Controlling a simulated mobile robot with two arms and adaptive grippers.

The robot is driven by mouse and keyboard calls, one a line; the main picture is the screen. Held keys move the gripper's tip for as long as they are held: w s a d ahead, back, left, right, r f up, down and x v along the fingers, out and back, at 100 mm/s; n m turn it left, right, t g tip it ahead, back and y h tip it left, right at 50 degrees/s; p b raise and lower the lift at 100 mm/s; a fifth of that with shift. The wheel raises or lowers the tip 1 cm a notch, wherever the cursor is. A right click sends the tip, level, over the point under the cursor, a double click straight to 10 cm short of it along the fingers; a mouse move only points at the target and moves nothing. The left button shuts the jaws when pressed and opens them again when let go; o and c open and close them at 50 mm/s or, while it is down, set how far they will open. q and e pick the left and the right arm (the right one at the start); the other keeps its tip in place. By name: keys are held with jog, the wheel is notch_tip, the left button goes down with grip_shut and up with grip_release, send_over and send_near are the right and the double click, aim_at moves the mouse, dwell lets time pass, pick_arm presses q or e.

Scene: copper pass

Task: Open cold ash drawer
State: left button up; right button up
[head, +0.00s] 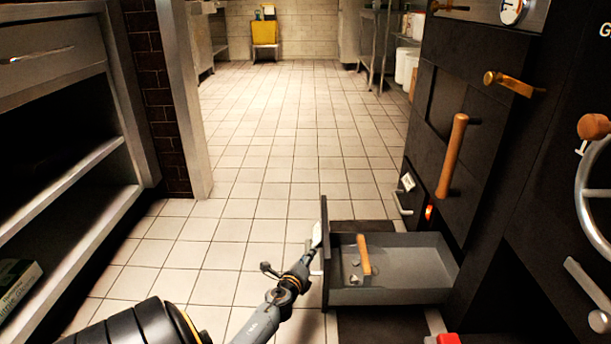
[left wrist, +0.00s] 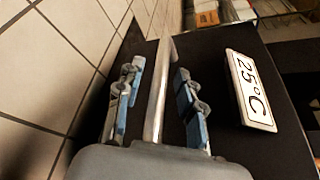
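The ash drawer (head: 412,283) is pulled out from the dark oven at the lower right, its grey tray showing. A wooden-handled tool (head: 364,254) and small pale bits lie inside. The drawer's dark front faces left and bears a "25°C" plate (left wrist: 250,92) in the left wrist view. My left gripper (head: 306,265) is at this front. In the left wrist view, its open fingers (left wrist: 157,100) stand on either side of the metal bar handle (left wrist: 156,92), with visible gaps. My right gripper is not in view.
A second, shut drawer handle (head: 402,206) with a small plate sits farther along the oven beside a red glow (head: 428,213). A wooden door handle (head: 451,157) is above. Metal shelving (head: 78,172) stands at left. The tiled floor between is clear.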

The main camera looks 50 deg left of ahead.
pick_arm(q)
jog(key=v, duration=1.2)
dwell(0.3)
